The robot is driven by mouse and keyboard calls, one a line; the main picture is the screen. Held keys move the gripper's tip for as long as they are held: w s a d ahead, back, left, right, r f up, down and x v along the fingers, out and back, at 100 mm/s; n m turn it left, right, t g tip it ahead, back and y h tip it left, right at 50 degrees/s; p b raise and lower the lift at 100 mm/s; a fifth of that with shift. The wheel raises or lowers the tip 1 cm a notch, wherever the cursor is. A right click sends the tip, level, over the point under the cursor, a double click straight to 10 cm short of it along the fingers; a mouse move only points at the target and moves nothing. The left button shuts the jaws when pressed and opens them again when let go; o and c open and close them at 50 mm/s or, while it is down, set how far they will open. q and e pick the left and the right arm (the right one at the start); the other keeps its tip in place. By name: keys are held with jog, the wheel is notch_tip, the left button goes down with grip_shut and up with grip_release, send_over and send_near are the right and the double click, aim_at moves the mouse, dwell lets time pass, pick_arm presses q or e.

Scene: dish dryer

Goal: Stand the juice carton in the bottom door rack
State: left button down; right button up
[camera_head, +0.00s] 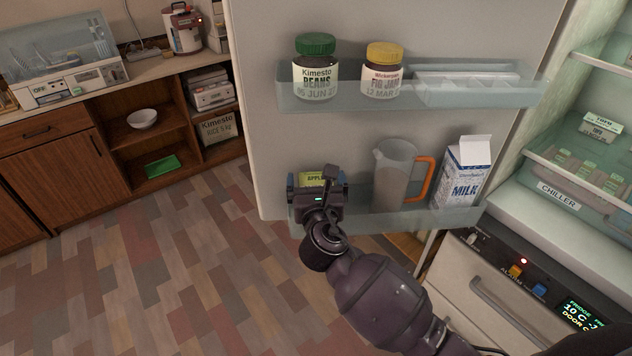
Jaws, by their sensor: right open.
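A carton with a yellow-green label that seems to read "APPLE" (312,178) is at the left end of the bottom door rack (440,217), seemingly the juice carton. Only its upper part shows; my gripper hides the rest, so I cannot tell whether it rests on the rack floor. My right gripper (318,184) is open in front of the carton, its fingers seeming to lie on either side of it. My left gripper is not in view.
A clear jug with an orange handle (390,180) and a milk carton (466,172) stand in the same rack, to the right. The upper rack (340,100) holds a green-lidded jar (316,70) and a yellow-lidded jar (382,72). Floor to the left is clear.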

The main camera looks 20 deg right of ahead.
jog(key=v, duration=1.2)
jog(key=s+d+f+m+g+y, duration=0.1)
jog(key=s+d+f+m, duration=0.4)
jog(key=m, duration=0.6)
jog(key=s+d+f+m+g+y, duration=0.1)
jog(key=s+d+f+m+g, duration=0.2)
jog(key=f+m, duration=0.6)
jog(key=s+d+f+m+g+y, duration=0.1)
jog(key=s+d+f+m, duration=0.5)
jog(key=m, duration=0.6)
jog(key=shift+s+d+f+m+g+y, duration=0.3)
jog(key=shift+s+d+f+m+g, duration=0.1)
jog(key=shift+s+g, duration=0.15)
